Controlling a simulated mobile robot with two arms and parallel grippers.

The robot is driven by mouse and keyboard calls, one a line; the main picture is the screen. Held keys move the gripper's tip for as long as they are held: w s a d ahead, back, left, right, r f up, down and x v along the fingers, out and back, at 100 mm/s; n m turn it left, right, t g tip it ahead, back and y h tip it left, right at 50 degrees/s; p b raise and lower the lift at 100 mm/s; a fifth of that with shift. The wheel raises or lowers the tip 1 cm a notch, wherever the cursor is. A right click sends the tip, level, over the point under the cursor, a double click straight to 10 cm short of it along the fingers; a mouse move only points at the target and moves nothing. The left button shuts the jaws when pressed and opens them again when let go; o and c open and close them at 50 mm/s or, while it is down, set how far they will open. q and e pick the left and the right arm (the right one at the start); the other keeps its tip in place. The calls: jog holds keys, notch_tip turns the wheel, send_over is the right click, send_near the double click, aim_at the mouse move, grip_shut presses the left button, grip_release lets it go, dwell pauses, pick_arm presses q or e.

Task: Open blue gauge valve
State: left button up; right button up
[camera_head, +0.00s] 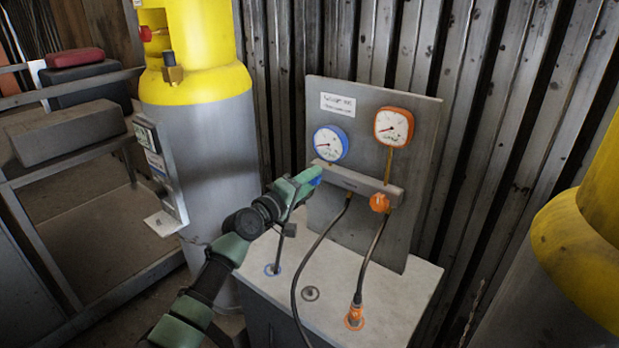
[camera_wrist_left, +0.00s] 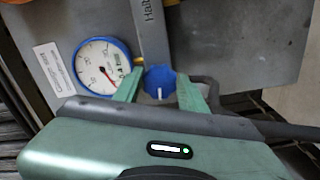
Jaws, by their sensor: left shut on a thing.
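The blue gauge (camera_head: 330,143) sits on the upper left of the grey panel (camera_head: 350,95), and it also shows in the left wrist view (camera_wrist_left: 103,66). The blue valve knob (camera_wrist_left: 160,80) sits between the fingers of my left gripper (camera_wrist_left: 157,88), with a white mark on its face. My left gripper (camera_head: 305,180) reaches in from the left in the head view and is shut on this knob. In the head view only a little blue of the knob shows past the gripper. My right gripper is not in view.
An orange gauge (camera_head: 394,126) and an orange valve knob (camera_head: 380,203) are on the panel's right side. Black hoses (camera_head: 303,262) hang to the white cabinet top (camera_head: 335,265). A yellow and grey cylinder (camera_head: 205,150) stands left. Another yellow cylinder (camera_head: 580,250) stands at right.

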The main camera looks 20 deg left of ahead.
pick_arm(q)
jog(key=n+p, duration=0.2)
jog(key=n, duration=0.3)
dwell(0.5)
jog(key=o, duration=1.4)
jog(key=shift+c, duration=0.2)
jog(key=v, duration=0.8)
